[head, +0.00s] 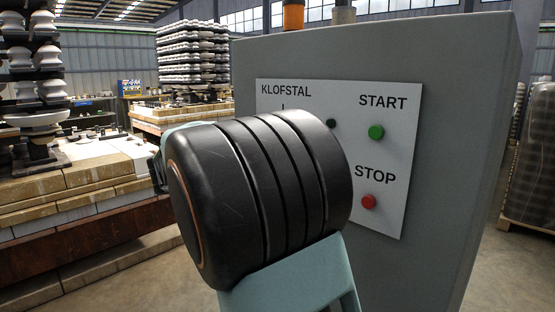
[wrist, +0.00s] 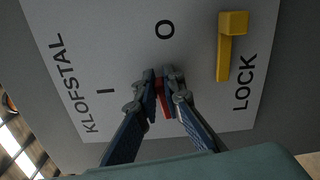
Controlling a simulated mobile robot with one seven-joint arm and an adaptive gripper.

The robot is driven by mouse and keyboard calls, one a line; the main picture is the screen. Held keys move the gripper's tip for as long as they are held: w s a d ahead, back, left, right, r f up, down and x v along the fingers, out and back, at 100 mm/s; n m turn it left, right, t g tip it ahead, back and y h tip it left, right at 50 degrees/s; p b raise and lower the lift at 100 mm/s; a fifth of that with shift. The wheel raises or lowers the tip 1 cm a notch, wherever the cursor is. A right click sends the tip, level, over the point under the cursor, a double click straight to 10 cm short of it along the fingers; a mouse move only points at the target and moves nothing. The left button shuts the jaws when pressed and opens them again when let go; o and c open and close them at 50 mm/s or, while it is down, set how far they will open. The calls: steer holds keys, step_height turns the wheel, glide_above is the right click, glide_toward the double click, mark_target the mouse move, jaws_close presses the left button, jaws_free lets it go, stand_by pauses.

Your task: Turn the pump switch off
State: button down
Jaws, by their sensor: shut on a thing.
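In the wrist view my gripper (wrist: 161,77) is shut on a narrow red switch handle (wrist: 166,103), with only slivers of red showing between the fingers. The handle is on a light panel (wrist: 200,118), near the printed I and O marks; I cannot tell exactly which mark it points at. In the head view the gripper and the switch are hidden behind the black wrist part of my arm. The grey control cabinet (head: 430,90) carries the white panel (head: 345,95) with the word KLOFSTAL.
A yellow lever (wrist: 226,48) sits beside the word LOCK. A green START button (head: 376,132) and a red STOP button (head: 369,202) are on the panel's right side. Insulator stacks (head: 193,55) stand behind at left. A wrapped pallet (head: 532,150) stands at right.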

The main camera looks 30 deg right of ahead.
steer(key=shift+f+m+b, duration=0.3)
steer(key=shift+m+b, duration=0.4)
steer(key=shift+b, duration=0.1)
steer(key=shift+r+m, duration=0.1)
steer(key=shift+m, duration=0.2)
steer(key=c, duration=2)
jaws_free()
steer(key=shift+c, duration=0.2)
steer(key=v, duration=1.2)
